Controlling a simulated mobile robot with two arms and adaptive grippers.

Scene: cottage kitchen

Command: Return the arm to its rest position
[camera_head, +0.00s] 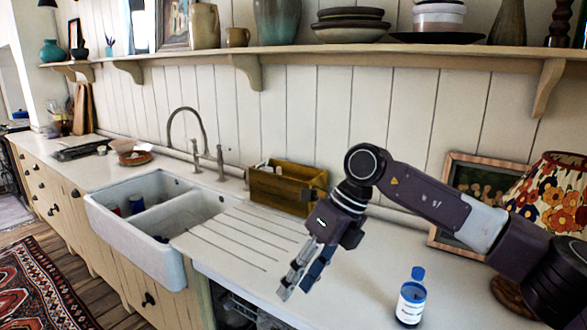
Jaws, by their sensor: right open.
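My right arm comes in from the right, over the white countertop (346,285). My right gripper (297,287) points down above the counter, just right of the grooved drainer; it is open with nothing between its fingers. A small bottle with a blue cap and white label (411,298) stands upright on the counter, to the right of the gripper and apart from it. My left gripper does not show.
A wooden crate (266,188) stands behind the gripper. The white double sink (171,248) with small items inside lies left. A flowered lamp (556,200) and a picture frame (461,165) stand near the arm at right. A shelf (330,50) with crockery runs above.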

